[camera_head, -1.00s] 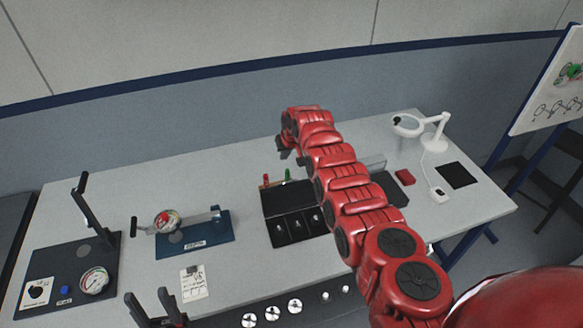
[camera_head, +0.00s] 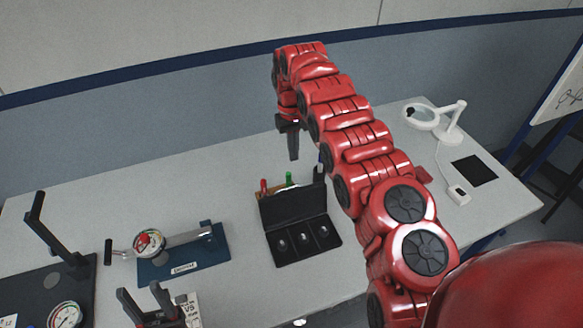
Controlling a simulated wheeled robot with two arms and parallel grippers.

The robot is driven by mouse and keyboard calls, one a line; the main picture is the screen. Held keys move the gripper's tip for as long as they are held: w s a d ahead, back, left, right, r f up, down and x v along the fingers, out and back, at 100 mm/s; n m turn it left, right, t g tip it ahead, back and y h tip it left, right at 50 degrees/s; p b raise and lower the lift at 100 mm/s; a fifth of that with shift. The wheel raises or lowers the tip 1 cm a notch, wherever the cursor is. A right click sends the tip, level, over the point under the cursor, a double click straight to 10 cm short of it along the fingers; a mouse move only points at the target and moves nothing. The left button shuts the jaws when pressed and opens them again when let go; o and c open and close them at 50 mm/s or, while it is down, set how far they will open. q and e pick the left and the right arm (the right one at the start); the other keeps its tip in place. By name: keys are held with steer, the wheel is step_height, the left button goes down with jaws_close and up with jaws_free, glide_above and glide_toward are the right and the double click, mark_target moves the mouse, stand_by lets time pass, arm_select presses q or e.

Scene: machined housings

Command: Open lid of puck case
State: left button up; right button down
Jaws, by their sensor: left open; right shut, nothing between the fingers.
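The black puck case (camera_head: 303,258) stands open in the middle of the table. Its lid (camera_head: 293,205) is raised along the back edge, and several small metal pieces sit in its tray. My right gripper (camera_head: 293,158) is shut and empty, pointing down behind the case and apart from the lid. My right arm passes over the table just right of the case. My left gripper (camera_head: 140,291) is open and empty at the lower left, near the table's front edge, with its fingers pointing up.
Red and green-topped items (camera_head: 288,179) stand behind the lid. A blue fixture (camera_head: 185,260) with a dial gauge (camera_head: 148,242) is left of the case. A dark gauge stand (camera_head: 35,285) is further left. A white magnifier lamp (camera_head: 450,125) and black mat (camera_head: 474,170) are at right.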

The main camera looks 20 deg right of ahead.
mark_target(292, 202)
steer(key=f+p, duration=0.1)
steer(key=f, duration=0.1)
steer(key=f+p, duration=0.1)
steer(key=f, duration=0.2)
steer(key=s+f+p, duration=0.1)
steer(key=f, duration=0.2)
steer(key=shift+a+f+p, duration=0.1)
steer(key=shift+f+p, duration=0.05)
steer(key=shift+p, duration=0.15)
steer(key=shift+s+f, duration=0.1)
steer(key=shift+f, duration=0.6)
